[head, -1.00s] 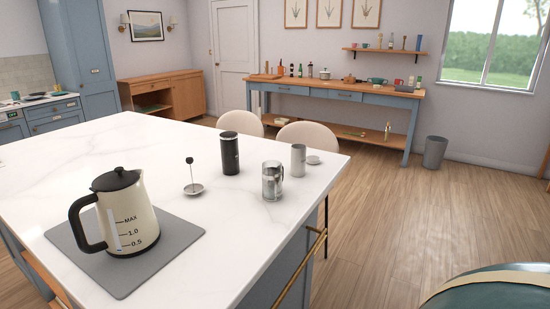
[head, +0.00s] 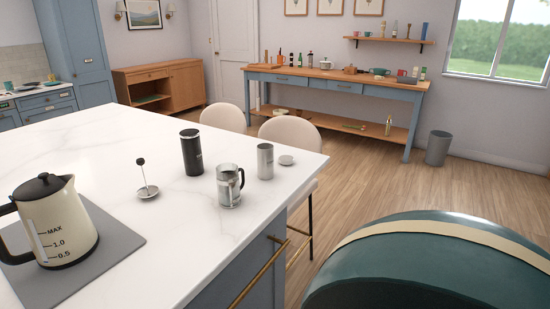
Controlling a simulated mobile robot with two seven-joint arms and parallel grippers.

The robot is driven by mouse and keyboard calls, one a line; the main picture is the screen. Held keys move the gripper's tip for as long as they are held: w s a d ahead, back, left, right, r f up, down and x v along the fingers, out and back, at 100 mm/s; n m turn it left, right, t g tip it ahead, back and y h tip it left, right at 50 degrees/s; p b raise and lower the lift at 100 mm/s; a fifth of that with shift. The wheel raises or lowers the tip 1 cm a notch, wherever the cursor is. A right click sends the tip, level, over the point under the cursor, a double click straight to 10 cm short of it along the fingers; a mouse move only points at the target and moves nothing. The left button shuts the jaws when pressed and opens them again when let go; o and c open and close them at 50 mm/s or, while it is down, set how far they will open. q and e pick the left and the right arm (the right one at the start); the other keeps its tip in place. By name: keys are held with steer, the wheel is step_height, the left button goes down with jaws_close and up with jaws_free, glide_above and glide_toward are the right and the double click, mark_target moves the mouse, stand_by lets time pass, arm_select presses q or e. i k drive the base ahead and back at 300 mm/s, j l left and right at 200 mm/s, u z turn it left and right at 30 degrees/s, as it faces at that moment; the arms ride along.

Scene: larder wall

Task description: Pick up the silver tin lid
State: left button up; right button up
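The silver tin lid (head: 286,160) is a small pale disc lying on the white marble worktop near its far right edge. It lies just right of the upright silver tin (head: 265,161), close to its base. Neither of my grippers is in view.
On the island (head: 95,150) are a glass press jug (head: 229,186), a black canister (head: 191,153), a plunger (head: 147,190) and a cream kettle (head: 58,225) on a grey mat. Chairs (head: 290,132) stand behind. A large green rounded shape, possibly mine, fills the lower right.

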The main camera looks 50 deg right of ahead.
mark_target(284, 160)
steer(key=k+l+u, duration=0.15)
steer(key=l, duration=0.2)
steer(key=k+l+u, duration=0.1)
steer(key=l, duration=0.25)
steer(key=k+l+u, duration=0.15)
steer(key=l, duration=0.15)
steer(key=k+l, duration=0.2)
steer(key=l, duration=0.2)
steer(key=k+l, duration=0.15)
steer(key=l, duration=0.3)
steer(key=k+l+u, duration=0.1)
steer(key=l, duration=0.3)
steer(key=k+l, duration=0.45)
steer(key=l, duration=0.35)
steer(key=u, duration=0.05)
